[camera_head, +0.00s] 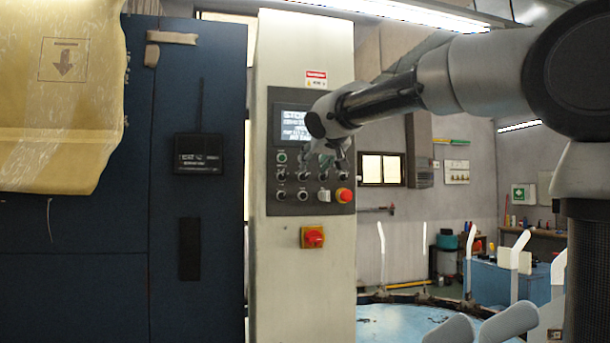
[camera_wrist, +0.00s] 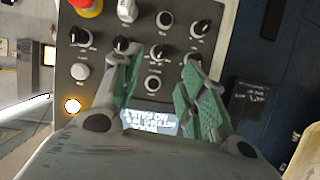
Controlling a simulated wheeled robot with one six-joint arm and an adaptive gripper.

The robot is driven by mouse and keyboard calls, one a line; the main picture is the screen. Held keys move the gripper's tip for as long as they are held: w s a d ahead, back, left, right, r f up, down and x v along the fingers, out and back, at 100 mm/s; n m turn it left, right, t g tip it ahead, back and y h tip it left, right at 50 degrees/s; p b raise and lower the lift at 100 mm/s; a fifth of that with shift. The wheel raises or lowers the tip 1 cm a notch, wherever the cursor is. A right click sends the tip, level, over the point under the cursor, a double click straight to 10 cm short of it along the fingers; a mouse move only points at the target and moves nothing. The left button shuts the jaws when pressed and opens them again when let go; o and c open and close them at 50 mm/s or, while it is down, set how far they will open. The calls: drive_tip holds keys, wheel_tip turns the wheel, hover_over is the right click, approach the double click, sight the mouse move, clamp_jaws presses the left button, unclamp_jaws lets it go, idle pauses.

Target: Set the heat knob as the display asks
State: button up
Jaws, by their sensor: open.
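The dark control panel (camera_head: 262,205) is on a pale upright cabinet. Its lit display (camera_head: 291,120) has white text, partly covered by my arm and too blurred to read in full; it also shows in the wrist view (camera_wrist: 150,122). Several black knobs sit in rows on the panel. Which one is the heat knob I cannot tell from the labels. My gripper (camera_head: 328,164) is in front of the panel, below the display. In the wrist view my gripper (camera_wrist: 161,58) has its green-padded fingers apart and empty, with a black knob (camera_wrist: 160,52) appearing between the tips. Contact cannot be told.
A red emergency button (camera_head: 344,195) is at the panel's lower right, beside a white button (camera_head: 324,196). A red switch on a yellow plate (camera_head: 312,236) is below. A dark blue cabinet (camera_head: 197,260) with yellow cloth (camera_head: 60,110) stands left. A round blue table (camera_head: 400,325) is low right.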

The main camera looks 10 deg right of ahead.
sight(306, 175)
drive_tip(key=x, duration=0.7)
drive_tip(key=shift+w+f, duration=0.25)
drive_tip(key=shift+w, duration=0.05)
clamp_jaws()
